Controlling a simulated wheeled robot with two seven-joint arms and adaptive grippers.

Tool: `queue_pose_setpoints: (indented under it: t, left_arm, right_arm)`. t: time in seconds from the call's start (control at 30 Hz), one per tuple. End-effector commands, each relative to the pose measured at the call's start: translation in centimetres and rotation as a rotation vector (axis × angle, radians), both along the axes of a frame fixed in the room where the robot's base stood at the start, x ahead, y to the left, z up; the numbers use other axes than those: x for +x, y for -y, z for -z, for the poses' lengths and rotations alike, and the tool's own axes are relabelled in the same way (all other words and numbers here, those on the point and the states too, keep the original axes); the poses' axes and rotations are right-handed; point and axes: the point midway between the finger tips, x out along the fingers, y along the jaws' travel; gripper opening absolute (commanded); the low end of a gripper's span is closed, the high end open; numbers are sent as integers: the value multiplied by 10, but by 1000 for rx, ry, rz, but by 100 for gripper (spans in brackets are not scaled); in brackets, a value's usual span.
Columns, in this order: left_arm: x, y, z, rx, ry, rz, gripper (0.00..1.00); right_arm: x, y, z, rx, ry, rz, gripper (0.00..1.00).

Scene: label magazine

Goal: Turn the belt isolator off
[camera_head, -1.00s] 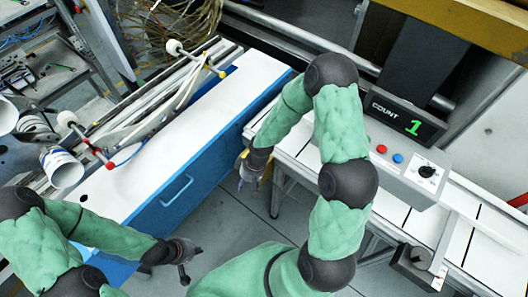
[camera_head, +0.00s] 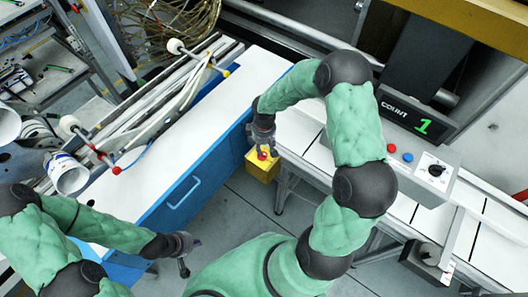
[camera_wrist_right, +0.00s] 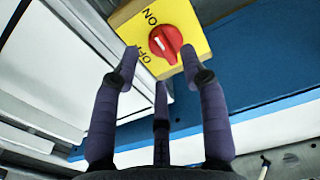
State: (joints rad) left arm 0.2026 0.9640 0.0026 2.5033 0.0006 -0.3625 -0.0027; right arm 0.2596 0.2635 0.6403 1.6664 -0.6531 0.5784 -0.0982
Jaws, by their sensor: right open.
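The belt isolator is a yellow box (camera_head: 262,169) at the near end of the white conveyor, beside the blue cabinet. In the right wrist view its yellow face (camera_wrist_right: 187,18) carries ON and OFF lettering and a round red knob (camera_wrist_right: 170,38) with a white mark. My right gripper (camera_head: 262,148) is over the box. In the right wrist view its fingers (camera_wrist_right: 160,66) are spread, with two tips reaching to either side of the knob's lower edge; I cannot tell whether they touch. My left gripper (camera_head: 186,254) hangs apart from it, low in the head view; its finger opening is unclear.
A blue cabinet (camera_head: 185,192) with a white top stands left of the isolator. A grey control box (camera_head: 420,172) with red and blue buttons and a black dial sits on the conveyor, near a COUNT display (camera_head: 420,123) reading 1. Open floor (camera_head: 230,215) lies below.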

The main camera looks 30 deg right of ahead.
Motion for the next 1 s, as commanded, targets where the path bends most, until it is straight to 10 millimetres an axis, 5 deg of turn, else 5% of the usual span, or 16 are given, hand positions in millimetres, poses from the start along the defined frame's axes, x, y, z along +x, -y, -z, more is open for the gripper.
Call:
queue_pose_setpoints:
  t: [0.23, 0.63, 0.67, 0.8, 1.0]
  left_arm:
    - [0, 0, 7, 0, 0, 0, 0]
    - [0, 0, 7, 0, 0, 0, 0]
    - [0, 0, 7, 0, 1, 0, 0]
    - [0, 0, 7, 0, 1, 0, 0]
    - [0, 0, 7, 0, 1, 0, 0]
  right_arm:
    - [0, 0, 32, 1, 0, 0, 44]
    - [0, 0, 38, 1, 1, 1, 44]
    - [0, 0, 38, 1, 1, 1, 41]
    - [0, -1, 38, 1, 1, 0, 1]
    - [0, 0, 38, 1, 1, -1, 0]
